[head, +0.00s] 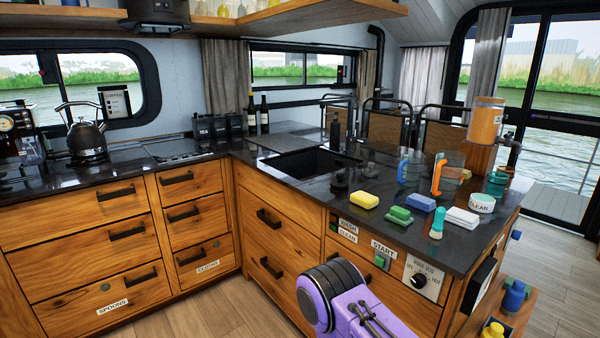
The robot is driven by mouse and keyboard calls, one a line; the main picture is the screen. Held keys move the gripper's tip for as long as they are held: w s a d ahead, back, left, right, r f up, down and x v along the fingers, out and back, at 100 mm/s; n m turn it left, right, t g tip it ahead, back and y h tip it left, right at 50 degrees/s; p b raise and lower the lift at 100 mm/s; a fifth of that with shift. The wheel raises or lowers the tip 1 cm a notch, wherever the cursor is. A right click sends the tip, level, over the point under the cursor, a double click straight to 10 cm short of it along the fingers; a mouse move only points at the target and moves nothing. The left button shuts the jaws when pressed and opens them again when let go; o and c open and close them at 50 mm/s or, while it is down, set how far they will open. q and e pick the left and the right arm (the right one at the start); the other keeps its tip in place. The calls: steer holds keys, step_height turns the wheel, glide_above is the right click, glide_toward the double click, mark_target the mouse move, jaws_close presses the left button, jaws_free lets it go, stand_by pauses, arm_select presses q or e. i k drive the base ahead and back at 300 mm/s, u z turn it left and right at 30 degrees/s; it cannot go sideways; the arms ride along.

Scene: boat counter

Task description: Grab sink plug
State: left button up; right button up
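A black sink (305,163) is set into the dark counter. A small dark round object (340,181) sits on the counter at the sink's right front edge. It may be the sink plug, but it is too dark and small to be sure. A purple and grey part of my arm shows at the bottom middle, in front of the drawers. No fingertips of either gripper show.
A kettle (86,138) stands far left.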

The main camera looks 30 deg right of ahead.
mark_target(339, 184)
steer(key=i, duration=1.95)
steer(key=z, duration=1.6)
